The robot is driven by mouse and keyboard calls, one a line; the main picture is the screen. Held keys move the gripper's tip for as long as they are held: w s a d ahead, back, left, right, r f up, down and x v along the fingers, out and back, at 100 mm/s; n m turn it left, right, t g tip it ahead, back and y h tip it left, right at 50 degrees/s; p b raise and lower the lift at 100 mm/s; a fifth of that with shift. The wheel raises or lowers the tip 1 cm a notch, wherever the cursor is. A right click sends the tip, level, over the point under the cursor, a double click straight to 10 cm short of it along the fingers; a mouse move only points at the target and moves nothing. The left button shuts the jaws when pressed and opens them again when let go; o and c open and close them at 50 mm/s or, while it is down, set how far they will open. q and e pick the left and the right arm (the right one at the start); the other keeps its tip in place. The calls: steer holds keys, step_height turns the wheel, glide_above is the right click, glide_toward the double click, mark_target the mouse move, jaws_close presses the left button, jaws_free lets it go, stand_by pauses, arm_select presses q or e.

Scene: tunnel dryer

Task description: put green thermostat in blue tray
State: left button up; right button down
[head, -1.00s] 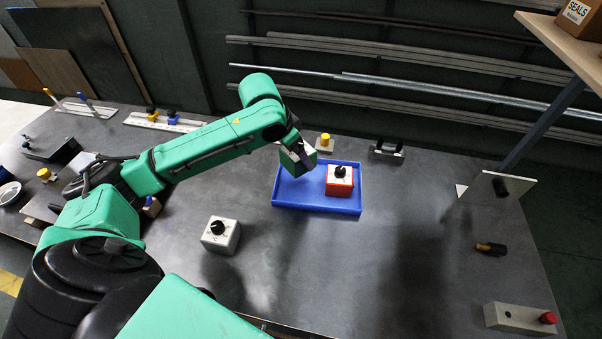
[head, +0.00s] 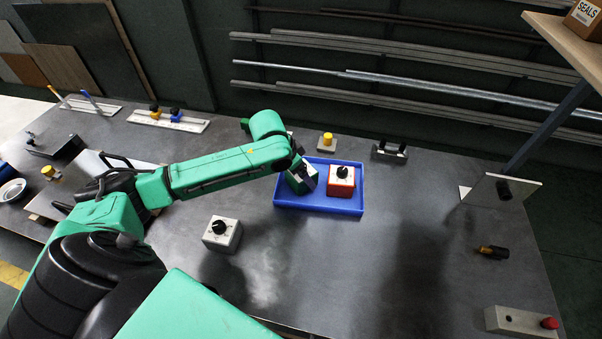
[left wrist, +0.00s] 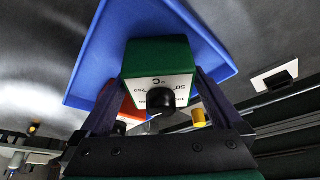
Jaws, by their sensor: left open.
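The green thermostat (left wrist: 160,56), a green box with a white dial face and black knob, is between the fingers of my left gripper (left wrist: 158,78) in the left wrist view. The fingers are open, close to its two sides. In the head view my left gripper (head: 299,169) is over the left part of the blue tray (head: 318,209), and the thermostat (head: 301,184) is partly hidden by it. The thermostat looks low inside the tray; its contact with the floor is hard to see. The tray also shows in the left wrist view (left wrist: 88,72). My right gripper is not in view.
A red thermostat (head: 340,182) stands in the right part of the tray. A white thermostat (head: 221,234) stands on the table in front. A yellow-knobbed block (head: 327,143) and a black-handled part (head: 389,151) are behind the tray. The table right of the tray is mostly clear.

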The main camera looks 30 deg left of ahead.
arm_select(q)
steer(key=v, duration=1.1)
steer(key=shift+r, duration=0.35)
steer(key=shift+s, duration=0.1)
